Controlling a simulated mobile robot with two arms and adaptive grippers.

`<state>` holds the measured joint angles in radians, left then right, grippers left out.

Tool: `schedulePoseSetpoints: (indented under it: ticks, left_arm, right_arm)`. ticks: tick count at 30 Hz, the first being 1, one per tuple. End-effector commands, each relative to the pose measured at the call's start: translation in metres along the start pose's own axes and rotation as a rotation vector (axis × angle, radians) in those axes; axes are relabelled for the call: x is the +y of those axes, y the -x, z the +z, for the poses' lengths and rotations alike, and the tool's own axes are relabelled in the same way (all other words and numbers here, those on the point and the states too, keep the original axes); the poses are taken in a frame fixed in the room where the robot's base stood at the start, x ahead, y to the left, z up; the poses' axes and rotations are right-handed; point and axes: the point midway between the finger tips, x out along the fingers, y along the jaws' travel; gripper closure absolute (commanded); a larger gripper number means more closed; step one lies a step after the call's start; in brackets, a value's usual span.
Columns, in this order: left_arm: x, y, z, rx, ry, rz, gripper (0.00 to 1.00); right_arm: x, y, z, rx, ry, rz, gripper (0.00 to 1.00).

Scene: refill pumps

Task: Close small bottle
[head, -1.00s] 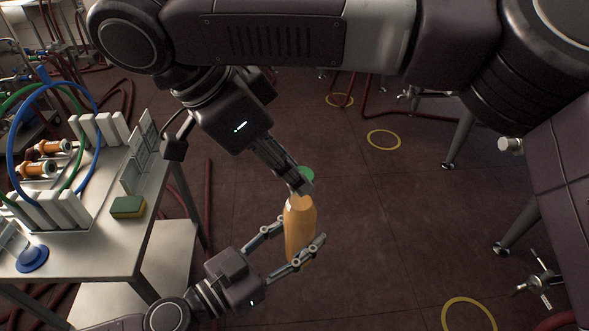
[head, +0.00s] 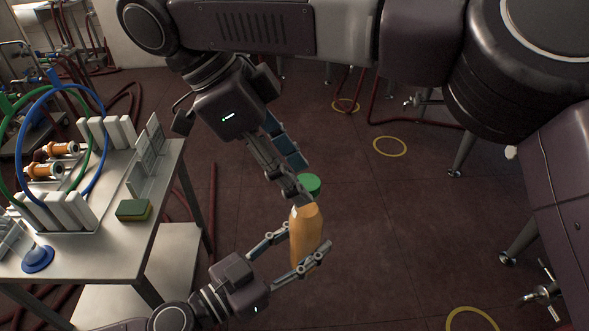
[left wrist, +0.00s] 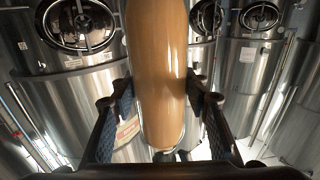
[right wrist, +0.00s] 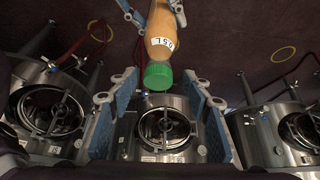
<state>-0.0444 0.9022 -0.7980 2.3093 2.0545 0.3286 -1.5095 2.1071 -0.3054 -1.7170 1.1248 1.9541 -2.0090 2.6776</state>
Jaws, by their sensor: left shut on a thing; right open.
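The small orange bottle (head: 306,238) is held upright, slightly tilted, in my left gripper (head: 290,252). Its body also fills the middle of the left wrist view (left wrist: 157,70), between the two fingers. The green cap (head: 311,183) is at the bottle's top; a right finger hides part of the neck in the head view. In the right wrist view the cap (right wrist: 158,75) meets the bottle's end, which bears a "0.5L" label. I cannot tell how tight it sits. My right gripper (right wrist: 159,99) is open, fingers spread apart on either side, close to the cap but not gripping it.
Steel tanks show in the wrist views. Dark red floor with red hoses and yellow rings (head: 390,147) lies open below the bottle.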

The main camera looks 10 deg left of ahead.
Motion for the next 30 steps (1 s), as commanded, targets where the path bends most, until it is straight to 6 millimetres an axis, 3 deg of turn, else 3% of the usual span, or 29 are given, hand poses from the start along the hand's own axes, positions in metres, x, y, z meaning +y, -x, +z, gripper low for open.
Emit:
schedulePoseSetpoints:
  ticks: [14,25,30]
  left_arm:
    - [-0.001,-0.001,-0.003,0.006,-0.001,-0.002,1.0]
    - [-0.001,-0.001,-0.003,0.006,-0.001,-0.002,1.0]
    - [-0.001,-0.001,-0.003,0.006,-0.001,-0.002,1.0]
  right_arm:
    - [0.001,0.038,-0.022,0.002,0.0,-0.001,0.55]
    - [0.002,0.042,-0.021,0.002,0.014,-0.005,0.55]
    - [0.003,0.041,-0.021,-0.013,0.139,-0.004,0.55]
